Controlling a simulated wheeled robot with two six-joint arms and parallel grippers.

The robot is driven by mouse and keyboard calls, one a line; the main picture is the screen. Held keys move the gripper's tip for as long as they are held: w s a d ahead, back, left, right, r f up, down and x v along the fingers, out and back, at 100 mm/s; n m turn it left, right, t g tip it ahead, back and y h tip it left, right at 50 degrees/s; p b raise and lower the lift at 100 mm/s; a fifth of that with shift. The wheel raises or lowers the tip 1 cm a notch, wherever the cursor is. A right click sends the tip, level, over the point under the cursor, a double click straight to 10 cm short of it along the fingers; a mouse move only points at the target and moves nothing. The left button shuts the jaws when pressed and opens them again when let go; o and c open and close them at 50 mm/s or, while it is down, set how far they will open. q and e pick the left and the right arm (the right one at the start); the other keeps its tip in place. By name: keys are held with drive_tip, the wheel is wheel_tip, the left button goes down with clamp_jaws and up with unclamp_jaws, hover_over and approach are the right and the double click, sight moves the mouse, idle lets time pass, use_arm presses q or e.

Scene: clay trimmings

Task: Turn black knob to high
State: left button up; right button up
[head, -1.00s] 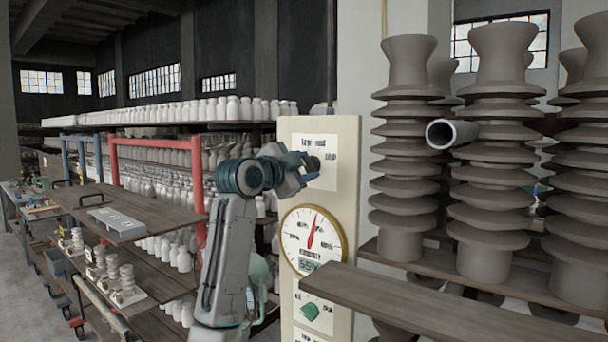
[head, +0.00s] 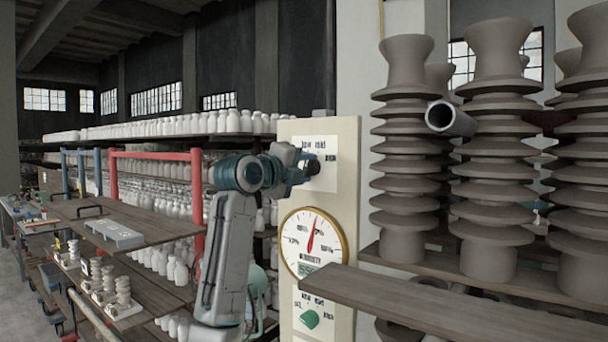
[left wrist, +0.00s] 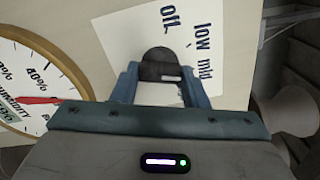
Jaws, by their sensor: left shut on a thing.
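The black knob (head: 314,167) sits on a white label plate near the top of the cream panel (head: 347,190). In the left wrist view the knob (left wrist: 160,60) is dark and round, with the printed words "off", "low" and "mid" by it. My left gripper (head: 308,168) is at the knob. Its two blue fingers (left wrist: 159,78) are shut on the knob, one on each side. I cannot tell which setting the knob points to. The far part of its label is hidden in the wrist view. My right gripper is not in view.
A round humidity gauge (head: 312,243) with a red needle is below the knob. A green knob (head: 310,319) is lower on the panel. A wooden plank (head: 440,305) juts out at the front right, below stacked grey insulators (head: 490,180). Shelves of white pieces stand left.

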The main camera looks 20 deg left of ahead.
use_arm(q)
drive_tip(key=shift+w+f+m+b, duration=0.15)
drive_tip(key=shift+m+b, duration=0.45)
drive_tip(key=shift+m, duration=1.85)
drive_tip(key=shift+s+f+m+b, duration=0.15)
drive_tip(key=shift+m+b, duration=0.45)
drive_tip(key=shift+m, duration=1.85)
drive_tip(key=shift+w, duration=0.1)
drive_tip(key=o, duration=1)
drive_tip(key=shift+r, duration=0.15)
